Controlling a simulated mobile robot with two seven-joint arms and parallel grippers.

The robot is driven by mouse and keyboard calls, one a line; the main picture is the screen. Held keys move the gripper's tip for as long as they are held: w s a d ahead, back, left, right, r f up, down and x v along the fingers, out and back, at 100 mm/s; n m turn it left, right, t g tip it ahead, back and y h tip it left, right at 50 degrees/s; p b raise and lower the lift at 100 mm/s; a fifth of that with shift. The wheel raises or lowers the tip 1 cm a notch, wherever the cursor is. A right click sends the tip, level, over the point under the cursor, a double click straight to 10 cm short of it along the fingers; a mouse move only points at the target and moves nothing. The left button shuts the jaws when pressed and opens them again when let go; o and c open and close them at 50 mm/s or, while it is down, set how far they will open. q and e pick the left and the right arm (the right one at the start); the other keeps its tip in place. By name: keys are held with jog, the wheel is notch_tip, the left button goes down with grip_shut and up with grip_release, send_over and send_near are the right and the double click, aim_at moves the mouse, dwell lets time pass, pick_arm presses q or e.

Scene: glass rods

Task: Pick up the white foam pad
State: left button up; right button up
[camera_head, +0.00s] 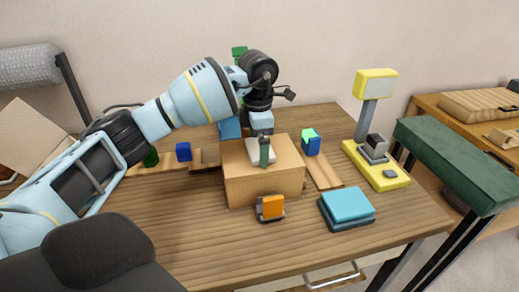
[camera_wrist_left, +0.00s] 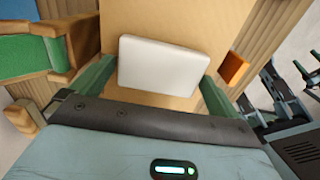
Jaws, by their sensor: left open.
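The white foam pad (camera_head: 254,147) lies flat on top of a brown cardboard box (camera_head: 262,185) in the middle of the table. In the left wrist view the pad (camera_wrist_left: 162,66) is a pale rounded rectangle between the two green fingers. My left gripper (camera_wrist_left: 155,90) is open, with one finger on each side of the pad; I cannot tell whether they touch it. In the head view my left gripper (camera_head: 264,150) points down over the box, and its finger hides part of the pad. My right gripper is in neither view.
An orange block (camera_head: 270,207) stands in front of the box, with a blue pad stack (camera_head: 347,205) to its right. The table's front left is clear.

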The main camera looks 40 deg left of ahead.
aim_at(258, 148)
pick_arm(q)
jog(key=shift+c, duration=0.3)
jog(key=c, duration=0.6)
jog(key=shift+c, duration=0.2)
jog(key=shift+r, duration=0.35)
jog(key=r, duration=0.2)
jog(key=shift+s+d+r, duration=0.1)
jog(key=shift+s+r, duration=0.15)
jog(key=shift+r, duration=0.1)
jog(key=s+d, duration=0.3)
jog(key=s, duration=0.3)
jog(key=s+d+r, duration=0.1)
jog(key=s+d, duration=0.3)
jog(key=s, duration=0.3)
jog(key=shift+s+d+r+b, duration=0.2)
jog(key=shift+s+d+b, duration=0.1)
